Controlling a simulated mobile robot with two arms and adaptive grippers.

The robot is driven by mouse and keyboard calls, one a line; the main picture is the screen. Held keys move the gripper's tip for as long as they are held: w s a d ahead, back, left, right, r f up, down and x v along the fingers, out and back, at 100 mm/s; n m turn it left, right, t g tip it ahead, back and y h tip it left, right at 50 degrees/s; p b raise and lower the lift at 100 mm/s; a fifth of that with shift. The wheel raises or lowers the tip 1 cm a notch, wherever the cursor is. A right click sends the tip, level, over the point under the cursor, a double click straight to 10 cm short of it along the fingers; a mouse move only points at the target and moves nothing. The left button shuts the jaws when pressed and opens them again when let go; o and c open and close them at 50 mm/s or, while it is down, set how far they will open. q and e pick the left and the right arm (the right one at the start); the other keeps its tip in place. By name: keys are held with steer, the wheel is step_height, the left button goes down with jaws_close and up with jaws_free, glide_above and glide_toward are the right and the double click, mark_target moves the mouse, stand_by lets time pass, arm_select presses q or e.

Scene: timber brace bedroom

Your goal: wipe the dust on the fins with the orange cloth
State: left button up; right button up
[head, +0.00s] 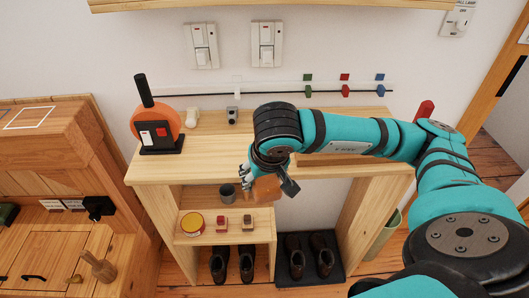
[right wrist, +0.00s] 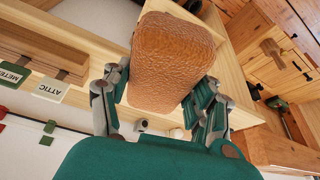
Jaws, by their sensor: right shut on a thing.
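My right gripper (head: 263,181) is shut on the orange cloth (head: 267,189), a thick block-like pad with a wrinkled surface. It holds the cloth in front of the wooden unit's top, above the small lower shelf. In the right wrist view the cloth (right wrist: 172,58) sits between the two fingers of the gripper (right wrist: 165,88). I cannot pick out the fins or any dust on them; my right arm covers part of the unit's top. My left gripper is not in view.
The wooden unit (head: 165,173) carries an orange disc with a black handle (head: 158,121) at its left. A grey cup (head: 227,191) and yellow-red tin (head: 193,222) stand on lower shelves. Dark shoes (head: 219,263) stand below. Several coloured tabs line the wall rail (head: 270,93).

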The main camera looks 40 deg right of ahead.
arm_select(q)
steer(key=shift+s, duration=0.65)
arm_select(e)
steer(key=s+a+f+n, duration=0.2)
steer(key=s+a+f, duration=0.1)
steer(key=f, duration=0.5)
steer(key=s+a+f+n+y, duration=0.1)
steer(key=s+a+f, duration=0.3)
steer(key=s+f, duration=0.2)
step_height(320, 180, down, 2)
steer(key=shift+f+n, duration=0.15)
steer(key=shift+n, duration=0.25)
